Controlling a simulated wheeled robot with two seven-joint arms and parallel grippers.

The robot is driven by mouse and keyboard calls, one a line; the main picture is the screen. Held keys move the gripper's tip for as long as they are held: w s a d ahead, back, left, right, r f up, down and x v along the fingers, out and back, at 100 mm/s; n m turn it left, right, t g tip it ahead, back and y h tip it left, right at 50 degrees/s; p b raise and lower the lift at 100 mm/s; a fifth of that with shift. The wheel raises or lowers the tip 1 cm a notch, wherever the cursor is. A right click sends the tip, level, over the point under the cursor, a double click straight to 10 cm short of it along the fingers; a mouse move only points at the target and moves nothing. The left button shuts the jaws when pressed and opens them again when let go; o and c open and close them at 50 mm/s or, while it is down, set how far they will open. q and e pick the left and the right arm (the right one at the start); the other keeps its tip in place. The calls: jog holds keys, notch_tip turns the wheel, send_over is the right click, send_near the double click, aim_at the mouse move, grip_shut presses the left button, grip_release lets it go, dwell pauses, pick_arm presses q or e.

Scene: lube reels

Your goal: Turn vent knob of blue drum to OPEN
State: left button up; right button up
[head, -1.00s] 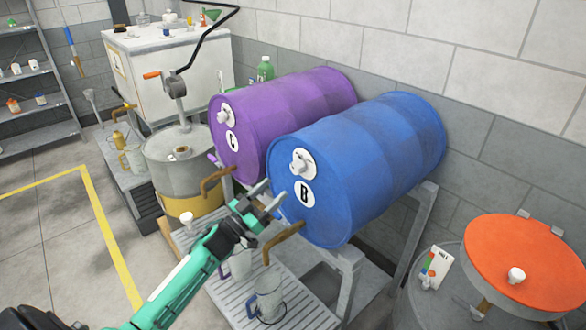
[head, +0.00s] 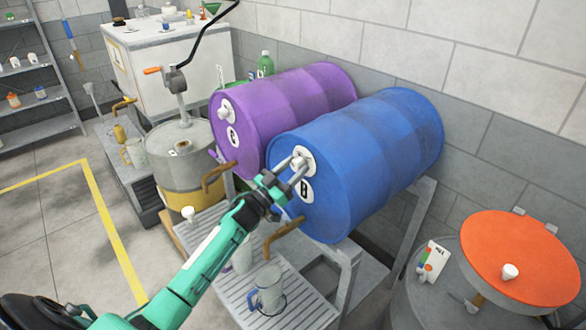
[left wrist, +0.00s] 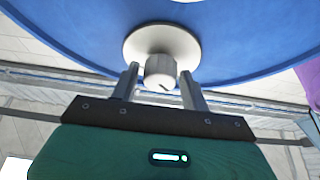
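The blue drum (head: 375,150), marked B, lies on its side on a metal rack with its round end toward me. Its white vent knob (head: 299,163) sits on a round white plate near the top of that end. In the left wrist view the knob (left wrist: 160,71) shows a short dark mark on its face. My left gripper (head: 290,172) is open at the knob. In the left wrist view its two fingers (left wrist: 160,78) stand on either side of the knob, with small gaps visible. The plate's lettering cannot be read. My right gripper is not in view.
A purple drum (head: 285,110) marked C lies to the left of the blue drum. A bent brown tap (head: 282,237) sticks out low on the blue drum, above a jug (head: 268,290) on a slatted tray. A drum with an orange lid (head: 520,255) stands at right.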

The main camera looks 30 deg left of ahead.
pick_arm(q)
jog(key=c, duration=0.6)
jog(key=shift+c, duration=0.2)
jog(key=shift+m+h, duration=0.4)
jog(key=shift+m, duration=0.1)
jog(key=m+g+h+b, duration=0.1)
jog(key=m, duration=0.1)
jog(key=m+h+b, duration=0.1)
jog(key=m, duration=0.2)
jog(key=shift+a+f+g, duration=0.1)
jog(key=shift+a+g, duration=0.05)
jog(key=shift+g, duration=0.25)
jog(key=m+g+h+b, duration=0.1)
jog(key=m, duration=0.2)
jog(key=m+g, duration=0.1)
jog(key=m, duration=0.2)
jog(key=shift+h+b, duration=0.35)
jog(key=shift+h, duration=0.05)
jog(key=m+g, duration=0.1)
jog(key=m, duration=0.3)
jog(key=m+g, duration=0.1)
jog(key=shift+a+r+m+g+h, duration=0.1)
jog(key=shift+r+m+g+h, duration=0.2)
jog(key=shift+m, duration=0.1)
jog(key=shift+m+g, duration=0.4)
jog(key=shift+m, duration=0.8)
jog(key=shift+m+g+y+p, duration=0.3)
jog(key=shift+m+g+y, duration=0.1)
jog(key=shift+m, duration=0.7)
